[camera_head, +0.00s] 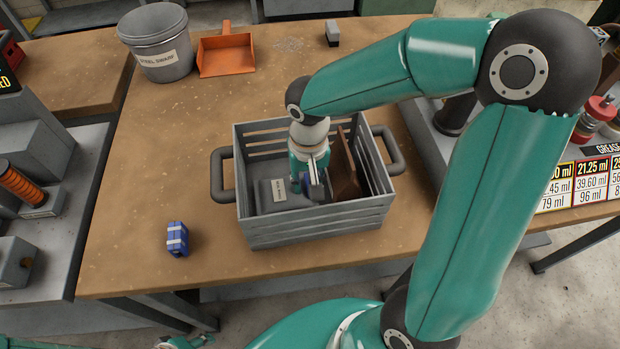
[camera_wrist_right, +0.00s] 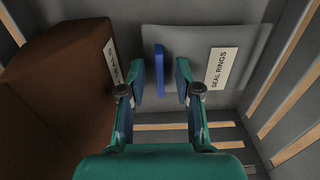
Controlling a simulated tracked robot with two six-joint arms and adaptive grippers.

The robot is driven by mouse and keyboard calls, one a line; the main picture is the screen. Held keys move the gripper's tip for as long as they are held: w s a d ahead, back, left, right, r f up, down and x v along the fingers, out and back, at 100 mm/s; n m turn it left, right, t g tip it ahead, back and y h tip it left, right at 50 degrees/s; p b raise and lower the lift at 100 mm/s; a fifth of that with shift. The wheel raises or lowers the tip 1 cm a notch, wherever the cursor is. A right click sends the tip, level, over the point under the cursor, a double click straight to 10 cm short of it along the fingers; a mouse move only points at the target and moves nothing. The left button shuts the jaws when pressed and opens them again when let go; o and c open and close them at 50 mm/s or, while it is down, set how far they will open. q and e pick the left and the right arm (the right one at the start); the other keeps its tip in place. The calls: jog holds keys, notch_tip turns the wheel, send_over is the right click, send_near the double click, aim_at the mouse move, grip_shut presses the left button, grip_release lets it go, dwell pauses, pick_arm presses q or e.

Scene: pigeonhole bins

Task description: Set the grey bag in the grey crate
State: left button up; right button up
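The grey bag (camera_head: 273,197) lies inside the grey crate (camera_head: 315,227), in its left part. Its white label reads SEAL RINGS in the right wrist view (camera_wrist_right: 232,45). A narrow blue strip (camera_wrist_right: 159,70) stands up from it. My right gripper (camera_head: 316,178) reaches down into the crate at the bag's right side. In the right wrist view its fingers (camera_wrist_right: 159,82) are apart, one on each side of the blue strip, with gaps showing. A small part of my left gripper (camera_head: 184,342) shows at the bottom edge; its fingers are not clear.
A brown item (camera_head: 344,170) with a label stands in the crate's right part. A small blue item (camera_head: 177,239) lies on the table left of the crate. Behind are a grey bucket (camera_head: 163,55) and an orange dustpan (camera_head: 226,56). The table left of the crate is mostly clear.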

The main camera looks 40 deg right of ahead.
notch_tip(320, 180, up, 12)
jog(key=shift+r+p, duration=0.15)
jog(key=shift+p, duration=0.3)
dwell(0.7)
jog(key=shift+d, duration=0.1)
